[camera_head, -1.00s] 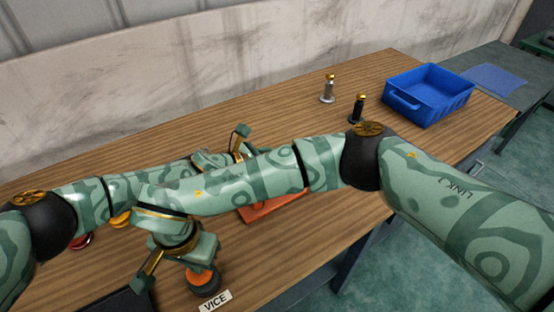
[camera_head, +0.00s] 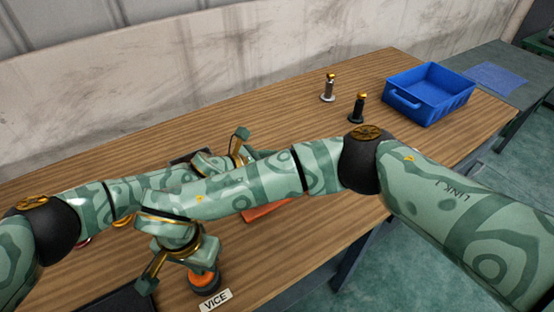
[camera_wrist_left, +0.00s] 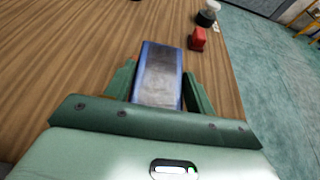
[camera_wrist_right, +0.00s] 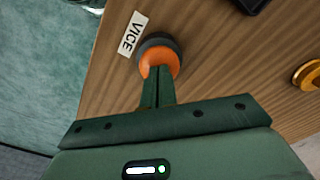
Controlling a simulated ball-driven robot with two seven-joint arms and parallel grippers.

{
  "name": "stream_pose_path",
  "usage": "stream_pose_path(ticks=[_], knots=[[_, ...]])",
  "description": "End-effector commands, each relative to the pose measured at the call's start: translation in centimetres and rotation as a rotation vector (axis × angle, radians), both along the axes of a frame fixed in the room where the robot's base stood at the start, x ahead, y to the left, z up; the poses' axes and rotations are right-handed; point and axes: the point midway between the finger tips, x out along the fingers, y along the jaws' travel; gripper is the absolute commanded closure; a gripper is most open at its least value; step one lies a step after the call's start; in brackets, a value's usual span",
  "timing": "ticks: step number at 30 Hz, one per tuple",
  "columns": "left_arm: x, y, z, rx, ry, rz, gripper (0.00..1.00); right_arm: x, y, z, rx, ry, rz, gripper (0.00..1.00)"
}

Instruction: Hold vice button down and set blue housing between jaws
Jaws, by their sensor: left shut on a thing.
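The blue housing (camera_wrist_left: 158,75), a block with a grey, worn upper face, sits between the fingers of my left gripper (camera_wrist_left: 160,90), which is shut on it. My right gripper (camera_wrist_right: 160,75) has its fingers together, with the tips over the orange vice button (camera_wrist_right: 152,58) on its dark base. The button also shows in the head view (camera_head: 202,281), under my right gripper, by the VICE label (camera_head: 215,300). I cannot tell how far the button is pressed. The left fingers and housing are hidden in the head view. I cannot make out the vice jaws.
A flat orange piece (camera_head: 268,210) lies partly under my right arm. A red block (camera_wrist_left: 197,39) stands beyond the housing. A blue bin (camera_head: 430,95), a silver post (camera_head: 328,90) and a black post (camera_head: 357,108) stand at the far right. The bench between is clear.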

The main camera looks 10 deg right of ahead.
Motion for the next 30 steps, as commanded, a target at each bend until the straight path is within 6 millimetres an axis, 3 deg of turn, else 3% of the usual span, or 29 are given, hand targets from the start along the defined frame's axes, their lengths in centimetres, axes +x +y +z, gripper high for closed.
stream_pose_path(ticks=[30], knots=[[0.0,-0.1,-1.6,-0.002,-0.001,0.0,0.82,-0.2,-0.1,-0.2,-0.003,0.005,0.001,1.0]])
